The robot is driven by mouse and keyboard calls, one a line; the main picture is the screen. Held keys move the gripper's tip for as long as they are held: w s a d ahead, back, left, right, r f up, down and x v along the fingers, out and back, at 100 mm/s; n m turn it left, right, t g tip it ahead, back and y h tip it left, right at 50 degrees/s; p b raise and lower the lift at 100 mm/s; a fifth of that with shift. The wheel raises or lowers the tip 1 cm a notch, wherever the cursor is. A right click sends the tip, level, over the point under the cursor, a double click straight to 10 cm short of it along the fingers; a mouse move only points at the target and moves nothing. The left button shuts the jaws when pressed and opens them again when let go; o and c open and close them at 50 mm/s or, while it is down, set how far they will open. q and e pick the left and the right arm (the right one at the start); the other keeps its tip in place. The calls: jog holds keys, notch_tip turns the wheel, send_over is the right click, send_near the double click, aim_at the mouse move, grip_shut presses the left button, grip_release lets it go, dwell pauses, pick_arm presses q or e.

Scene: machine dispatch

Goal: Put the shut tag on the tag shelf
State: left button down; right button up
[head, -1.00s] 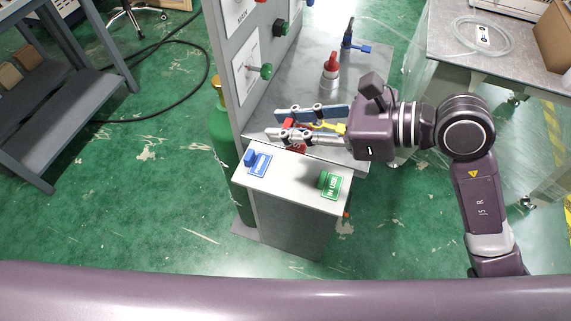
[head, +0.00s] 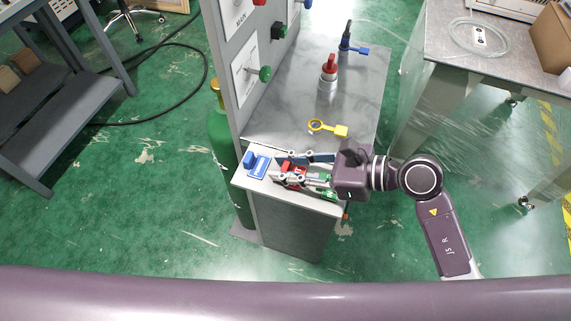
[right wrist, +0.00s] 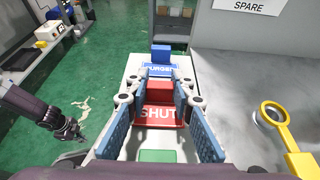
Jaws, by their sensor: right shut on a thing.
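The red shut tag (right wrist: 158,115), a plate marked SHUT with a red block on it, is between the fingers of my right gripper (right wrist: 158,90). In the head view my right gripper (head: 290,172) is shut on the tag over the pale tag shelf (head: 266,187). The tag is between a blue tag (head: 258,167) and a green tag (head: 328,194), which the gripper partly covers. I cannot tell whether the red tag touches the shelf. My left gripper (right wrist: 68,130) shows small and dark at the left of the right wrist view, over the floor; its fingers are unclear.
A yellow ring-ended tag (head: 328,128) lies on the grey bench top (head: 290,110) behind the shelf. A red-topped fitting (head: 328,72) and a blue-handled one (head: 350,44) stand farther back. A grey panel (head: 235,70) with knobs rises at the left. A table (head: 470,60) stands right.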

jog(key=shift+f, duration=0.25)
jog(key=o, duration=0.7)
jog(key=shift+r, duration=0.1)
jog(key=shift+r, duration=0.25)
jog(key=b+v, duration=0.2)
jog(key=v, duration=0.9)
jog(key=shift+d+b, duration=0.2)
jog(key=shift+b, duration=0.15)
jog(key=shift+s+d+r, duration=0.15)
jog(key=shift+d, duration=0.1)
